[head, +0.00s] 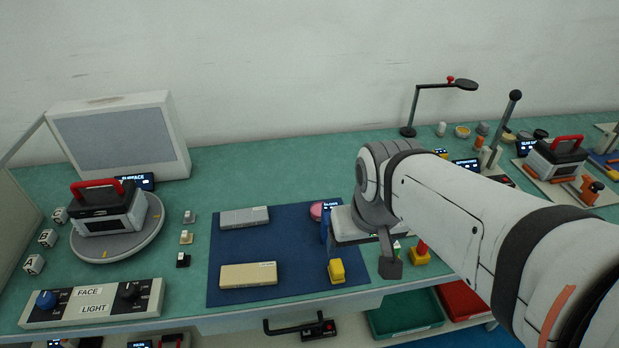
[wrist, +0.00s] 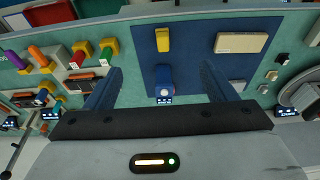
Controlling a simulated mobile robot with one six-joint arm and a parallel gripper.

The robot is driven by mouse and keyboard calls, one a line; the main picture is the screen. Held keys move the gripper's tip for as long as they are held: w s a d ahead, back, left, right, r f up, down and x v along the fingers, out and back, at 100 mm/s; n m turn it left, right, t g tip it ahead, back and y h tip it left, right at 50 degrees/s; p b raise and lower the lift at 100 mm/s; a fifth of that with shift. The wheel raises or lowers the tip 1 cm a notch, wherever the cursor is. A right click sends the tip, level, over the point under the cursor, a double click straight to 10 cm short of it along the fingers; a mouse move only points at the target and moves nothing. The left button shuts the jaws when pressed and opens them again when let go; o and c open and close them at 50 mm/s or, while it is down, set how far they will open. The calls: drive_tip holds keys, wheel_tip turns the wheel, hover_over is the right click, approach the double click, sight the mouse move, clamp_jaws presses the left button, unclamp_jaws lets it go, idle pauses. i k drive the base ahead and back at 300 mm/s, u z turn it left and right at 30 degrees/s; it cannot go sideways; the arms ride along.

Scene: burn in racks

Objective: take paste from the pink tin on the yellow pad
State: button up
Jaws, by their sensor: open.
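The pink tin (head: 317,211) stands at the right of the dark blue mat (head: 225,290) in the head view, partly hidden by my gripper. A yellow block (head: 336,271), likely the yellow pad, sits at the mat's front right corner. It also shows in the wrist view (wrist: 163,39), apart from my gripper. My gripper (wrist: 160,70) is open, its blue fingers spread wide.
A grey block (head: 244,217) and a beige block (head: 248,275) lie on the mat. Yellow blocks with coloured handles (wrist: 80,54) stand off the mat. A round turntable (head: 135,245) bears a red-handled box. A lamp (head: 409,131) stands behind my arm.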

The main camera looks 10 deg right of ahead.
sight(335, 268)
drive_tip(key=z, duration=1.65)
drive_tip(key=k, duration=1.35)
drive_tip(key=u, duration=0.45)
drive_tip(key=i, duration=1)
drive_tip(key=u, duration=0.05)
